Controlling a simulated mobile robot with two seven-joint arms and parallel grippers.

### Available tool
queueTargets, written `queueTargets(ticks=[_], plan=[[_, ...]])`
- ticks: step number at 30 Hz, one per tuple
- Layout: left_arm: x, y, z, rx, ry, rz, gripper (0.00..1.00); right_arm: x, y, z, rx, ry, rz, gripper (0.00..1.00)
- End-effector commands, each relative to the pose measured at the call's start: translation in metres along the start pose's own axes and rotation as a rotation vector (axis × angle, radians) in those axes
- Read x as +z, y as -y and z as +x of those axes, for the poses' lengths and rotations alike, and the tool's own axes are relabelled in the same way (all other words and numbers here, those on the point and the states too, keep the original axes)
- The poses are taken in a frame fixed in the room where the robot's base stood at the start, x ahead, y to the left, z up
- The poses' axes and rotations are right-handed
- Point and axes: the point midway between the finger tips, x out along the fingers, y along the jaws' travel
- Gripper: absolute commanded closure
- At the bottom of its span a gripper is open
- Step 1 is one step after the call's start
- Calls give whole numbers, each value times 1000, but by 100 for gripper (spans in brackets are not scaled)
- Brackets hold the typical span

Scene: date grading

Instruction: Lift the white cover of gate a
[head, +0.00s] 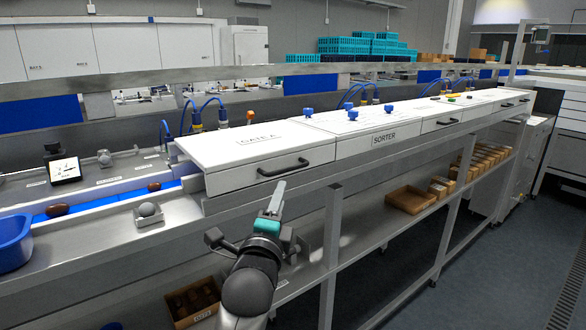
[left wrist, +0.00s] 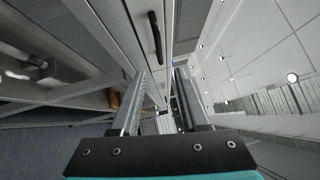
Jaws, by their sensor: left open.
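The white cover of gate a (head: 225,145) lies closed on the line, with its printed label on top and a black bar handle (head: 283,168) on its front face. My left gripper (head: 276,192) is just in front of and below that handle, apart from it, open and empty. In the left wrist view the open fingers (left wrist: 158,88) point along the white front, and a black handle (left wrist: 155,38) shows beyond the fingertips. My right gripper is in neither view.
The sorter cover (head: 375,118) with blue knobs adjoins on the right. A blue bowl (head: 12,243), a grey ball on a block (head: 148,210) and a dark date (head: 58,210) are at left. A steel post (head: 331,240) stands right of my gripper; crates (head: 410,200) sit on the lower shelf.

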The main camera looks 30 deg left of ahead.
Motion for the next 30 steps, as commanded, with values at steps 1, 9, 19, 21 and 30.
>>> queueTargets(ticks=[1,9,19,21,30], plan=[[0,1,10,-2,1,1,55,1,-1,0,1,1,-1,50],[0,1,54,-1,1,-2,55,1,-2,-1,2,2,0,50],[0,0,102,-1,0,-3,55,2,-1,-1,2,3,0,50],[0,0,110,0,0,-2,55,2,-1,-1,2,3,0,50],[0,0,126,0,0,-1,55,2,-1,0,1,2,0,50]])
